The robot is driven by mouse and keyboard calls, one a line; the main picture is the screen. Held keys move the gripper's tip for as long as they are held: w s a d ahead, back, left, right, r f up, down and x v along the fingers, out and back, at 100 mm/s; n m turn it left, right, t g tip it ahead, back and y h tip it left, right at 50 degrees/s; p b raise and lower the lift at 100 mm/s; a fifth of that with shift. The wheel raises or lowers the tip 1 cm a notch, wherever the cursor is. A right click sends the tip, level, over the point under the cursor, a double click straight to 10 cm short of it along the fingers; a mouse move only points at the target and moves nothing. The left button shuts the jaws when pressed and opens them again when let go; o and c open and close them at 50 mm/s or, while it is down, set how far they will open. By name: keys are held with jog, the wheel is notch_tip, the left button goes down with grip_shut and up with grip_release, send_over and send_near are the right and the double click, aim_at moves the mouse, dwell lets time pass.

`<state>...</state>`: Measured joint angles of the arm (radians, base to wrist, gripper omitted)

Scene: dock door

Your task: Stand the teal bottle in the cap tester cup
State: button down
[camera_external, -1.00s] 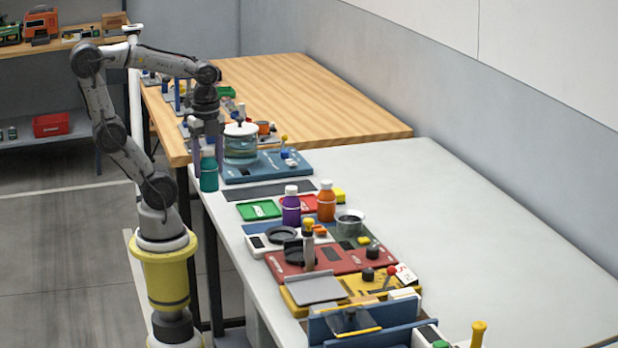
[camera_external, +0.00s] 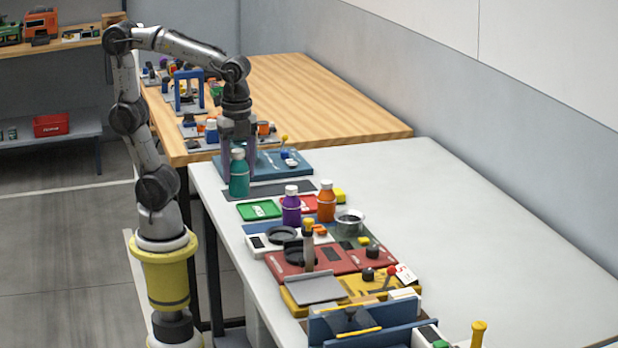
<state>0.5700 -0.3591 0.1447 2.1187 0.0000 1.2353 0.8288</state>
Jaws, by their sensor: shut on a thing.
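The teal bottle (camera_external: 239,178) is upright, with a pale grey-green cap. My gripper (camera_external: 238,158) points down and is shut on the bottle near its top. The bottle appears in front of the blue board's left end, by the dark mat; I cannot tell its height above the table. A grey round cup (camera_external: 349,224) stands on a dark green board to the right and nearer the camera, well apart from the bottle. It may be the cap tester cup, but no label is readable.
A purple bottle (camera_external: 291,207) and an orange bottle (camera_external: 326,202) stand between the teal bottle and the cup. Green (camera_external: 259,210) and red (camera_external: 298,204) trays lie beside them. Red and yellow boards with upright parts lie nearer the camera. The white table's right side (camera_external: 460,220) is clear.

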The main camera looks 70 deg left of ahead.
jog(key=w+d+f, duration=0.2)
jog(key=w+f, duration=0.1)
jog(key=f, duration=0.1)
jog(key=w+d+f, duration=0.3)
jog(key=w+f, duration=0.1)
jog(key=w+d+f, duration=0.3)
jog(key=w+f, duration=0.1)
jog(key=shift+w, duration=0.25)
jog(key=shift+f, duration=0.55)
jog(key=shift+f, duration=0.1)
jog(key=shift+f, duration=0.25)
jog(key=shift+c, duration=1)
grip_release()
jog(key=shift+r, duration=0.1)
